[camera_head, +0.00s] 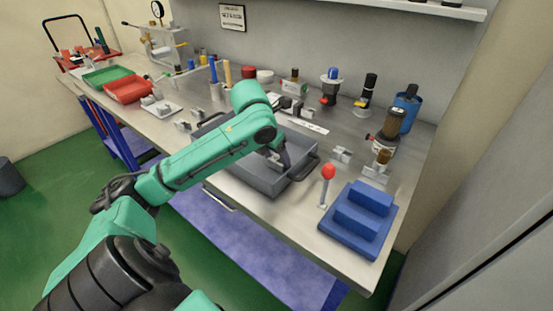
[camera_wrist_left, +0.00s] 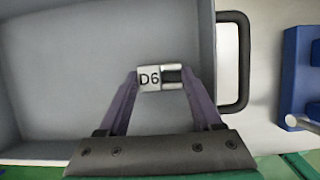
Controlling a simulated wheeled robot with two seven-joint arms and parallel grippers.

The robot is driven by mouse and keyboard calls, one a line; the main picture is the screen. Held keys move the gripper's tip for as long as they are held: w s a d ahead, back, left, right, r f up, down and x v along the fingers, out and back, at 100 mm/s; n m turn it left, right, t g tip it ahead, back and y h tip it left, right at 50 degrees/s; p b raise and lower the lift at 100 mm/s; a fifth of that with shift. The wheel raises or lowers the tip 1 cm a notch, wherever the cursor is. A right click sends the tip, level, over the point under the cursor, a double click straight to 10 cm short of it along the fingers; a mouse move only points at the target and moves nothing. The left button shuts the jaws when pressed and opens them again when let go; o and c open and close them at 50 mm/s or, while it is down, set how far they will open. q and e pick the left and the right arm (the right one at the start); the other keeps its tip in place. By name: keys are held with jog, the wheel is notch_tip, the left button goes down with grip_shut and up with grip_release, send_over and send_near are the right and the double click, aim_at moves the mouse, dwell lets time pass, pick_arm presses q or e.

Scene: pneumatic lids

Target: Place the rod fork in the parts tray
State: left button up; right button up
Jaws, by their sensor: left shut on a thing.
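The rod fork, a small light metal block marked D6 (camera_wrist_left: 150,78), is between the fingertips of my left gripper (camera_wrist_left: 161,80) in the left wrist view. The gripper is shut on it. The grey parts tray (camera_head: 248,178) stands on the bench in the head view, and its floor also shows in the left wrist view (camera_wrist_left: 60,70). My left gripper (camera_head: 279,160) is over the right part of the tray, inside its outline. I cannot tell whether the fork touches the tray floor. My right gripper is in neither view.
A blue stepped block (camera_head: 362,215) and a red-knobbed lever (camera_head: 327,174) are right of the tray. A bench vise or small metal bracket (camera_head: 341,154) stands behind them. A red bin (camera_head: 128,90) and green bin (camera_head: 106,75) are at the far left. Bottles and cylinders line the back.

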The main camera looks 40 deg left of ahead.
pick_arm(q)
jog(key=shift+r, duration=0.1)
jog(key=o, duration=1.4)
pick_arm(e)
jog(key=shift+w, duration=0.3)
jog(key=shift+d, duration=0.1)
pick_arm(q)
jog(key=shift+s+r, duration=0.1)
jog(key=shift+r, duration=0.1)
jog(key=v, duration=1.1)
jog(key=shift+s+r+p, duration=0.2)
jog(key=shift+r+p, duration=0.1)
jog(key=shift+p, duration=0.05)
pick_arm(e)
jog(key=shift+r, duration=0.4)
